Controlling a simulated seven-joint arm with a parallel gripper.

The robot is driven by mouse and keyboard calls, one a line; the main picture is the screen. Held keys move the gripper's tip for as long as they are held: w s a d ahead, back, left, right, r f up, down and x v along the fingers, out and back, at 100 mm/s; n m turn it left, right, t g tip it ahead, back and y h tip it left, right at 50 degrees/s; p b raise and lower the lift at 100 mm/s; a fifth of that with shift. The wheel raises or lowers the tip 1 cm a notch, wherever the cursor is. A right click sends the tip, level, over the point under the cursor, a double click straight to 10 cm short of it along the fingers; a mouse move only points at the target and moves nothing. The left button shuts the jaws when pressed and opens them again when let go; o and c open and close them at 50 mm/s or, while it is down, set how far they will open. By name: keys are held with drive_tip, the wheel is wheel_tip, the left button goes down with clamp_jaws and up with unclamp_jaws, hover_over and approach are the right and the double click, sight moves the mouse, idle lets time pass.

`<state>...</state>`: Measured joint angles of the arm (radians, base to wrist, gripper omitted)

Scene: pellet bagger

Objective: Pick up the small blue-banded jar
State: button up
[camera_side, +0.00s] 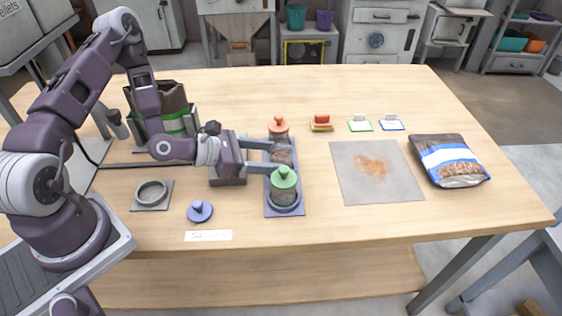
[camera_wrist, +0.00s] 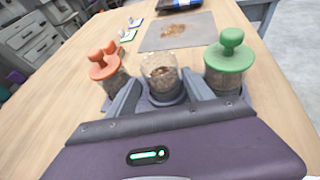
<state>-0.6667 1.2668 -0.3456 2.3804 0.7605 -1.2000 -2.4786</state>
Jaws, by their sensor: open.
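An uncovered clear jar with brown pellets (camera_wrist: 160,74) stands in the middle of a blue-grey holder (camera_side: 271,210). In the wrist view it is between the two open fingers of my gripper (camera_wrist: 163,88). In the side view the jar (camera_side: 281,153) is partly hidden by the fingers of my gripper (camera_side: 270,157). I cannot make out a blue band on it, nor whether a finger touches it. A jar with an orange lid (camera_side: 278,125) and one with a green lid (camera_side: 284,184) stand on either side of it, close to the fingers.
A blue knobbed lid (camera_side: 200,211) and a ring on a plate (camera_side: 151,194) lie at the front left. A grey mat (camera_side: 395,186) with orange powder and a pellet bag (camera_side: 449,160) lie to the right. The table's right rear is clear.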

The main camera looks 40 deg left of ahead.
sight(293, 164)
drive_tip(key=shift+w+d+f, duration=0.1)
drive_tip(key=shift+w, duration=0.05)
drive_tip(key=x, duration=0.6)
drive_tip(key=shift+w+d+f, duration=0.15)
drive_tip(key=shift+w+d, duration=0.05)
drive_tip(key=shift+d, duration=0.15)
drive_tip(key=shift+c, duration=0.4)
clamp_jaws()
wheel_tip(293, 164, up, 24)
drive_tip(key=shift+f, duration=0.2)
